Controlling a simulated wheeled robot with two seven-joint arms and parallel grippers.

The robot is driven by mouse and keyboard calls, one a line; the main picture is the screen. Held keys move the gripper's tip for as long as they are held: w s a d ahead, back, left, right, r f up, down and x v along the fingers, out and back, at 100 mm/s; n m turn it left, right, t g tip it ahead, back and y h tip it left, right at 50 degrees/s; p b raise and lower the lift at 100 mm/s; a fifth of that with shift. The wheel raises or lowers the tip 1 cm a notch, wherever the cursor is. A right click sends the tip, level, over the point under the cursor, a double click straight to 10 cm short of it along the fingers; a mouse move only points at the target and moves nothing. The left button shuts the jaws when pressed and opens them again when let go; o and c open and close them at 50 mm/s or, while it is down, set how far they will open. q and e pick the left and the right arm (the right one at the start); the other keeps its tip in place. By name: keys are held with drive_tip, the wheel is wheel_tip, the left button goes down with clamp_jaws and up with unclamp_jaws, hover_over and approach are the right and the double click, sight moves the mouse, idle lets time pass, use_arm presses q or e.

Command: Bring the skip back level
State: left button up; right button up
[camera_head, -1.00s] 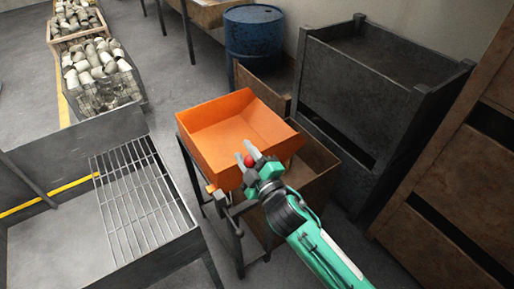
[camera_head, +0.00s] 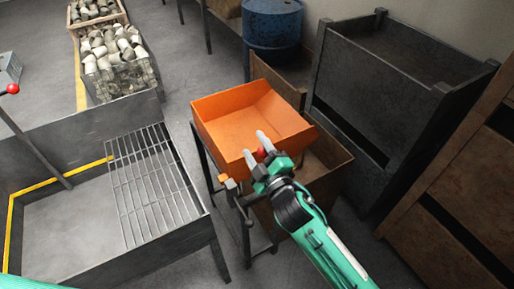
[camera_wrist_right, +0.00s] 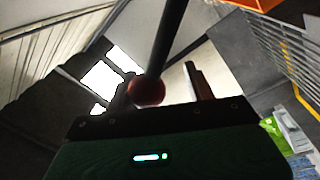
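The orange skip (camera_head: 235,122) is an empty open tray on a dark metal stand, right of centre in the head view. Its exact tilt is hard to judge. My right gripper (camera_head: 255,147) is at the skip's near right side. Its pale fingers stand apart, one on each side of a red ball knob (camera_head: 262,153). In the right wrist view the red knob (camera_wrist_right: 147,91) sits on a dark rod close to the gripper, with a visible gap to a dark finger (camera_wrist_right: 198,80). Firm contact does not show. My left gripper is out of frame.
A large dark bin (camera_head: 372,110) and a blue drum (camera_head: 272,28) are beyond. A grey trough with a grate (camera_head: 150,185) is on the left, with another red-knobbed lever (camera_head: 11,89).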

drive_tip(key=shift+r, duration=0.1)
drive_tip(key=b+v, duration=0.4)
drive_tip(key=v, duration=0.9)
drive_tip(key=shift+s+d, duration=0.25)
drive_tip(key=shift+s, duration=0.05)
